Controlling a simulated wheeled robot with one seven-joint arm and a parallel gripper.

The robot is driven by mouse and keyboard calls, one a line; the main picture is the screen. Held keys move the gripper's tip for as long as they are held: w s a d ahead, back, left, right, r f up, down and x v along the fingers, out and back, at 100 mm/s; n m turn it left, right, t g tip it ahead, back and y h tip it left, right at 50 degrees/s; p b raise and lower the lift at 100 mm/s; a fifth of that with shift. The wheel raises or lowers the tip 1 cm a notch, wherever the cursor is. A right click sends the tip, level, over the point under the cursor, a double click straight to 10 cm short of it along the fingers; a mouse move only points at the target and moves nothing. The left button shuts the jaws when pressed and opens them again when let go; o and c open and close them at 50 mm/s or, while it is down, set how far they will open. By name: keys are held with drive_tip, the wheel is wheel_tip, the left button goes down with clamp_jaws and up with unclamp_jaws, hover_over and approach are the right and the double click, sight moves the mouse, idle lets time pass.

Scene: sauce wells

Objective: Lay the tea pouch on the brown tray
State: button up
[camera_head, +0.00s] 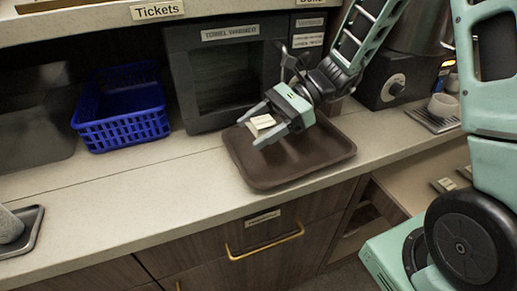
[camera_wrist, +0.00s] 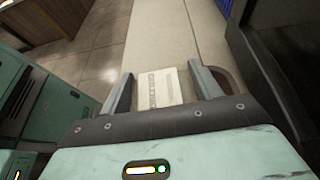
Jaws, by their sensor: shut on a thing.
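The tea pouch (camera_head: 262,122) is a small cream packet between the fingers of my gripper (camera_head: 268,124), above the left part of the brown tray. In the wrist view the pouch (camera_wrist: 160,88) shows printed text, and my gripper (camera_wrist: 164,88) has a finger on each side of it. The brown tray (camera_head: 275,178) lies on the counter in front of the towel warmer, and its middle is bare. Only a corner of the tray (camera_wrist: 222,78) shows in the wrist view. The head view does not show clearly how high the pouch is above the tray.
The towel warmer (camera_head: 220,72) stands close behind the tray. A blue basket (camera_head: 122,118) sits to its left, and a dark machine with a knob (camera_head: 393,88) stands to the right. A cup (camera_head: 442,106) is on a drip tray.

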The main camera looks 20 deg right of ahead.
sight(258, 156)
drive_tip(key=shift+f, duration=2.8)
drive_tip(key=shift+b, duration=0.3)
drive_tip(key=o, duration=1)
drive_tip(key=shift+f, duration=0.1)
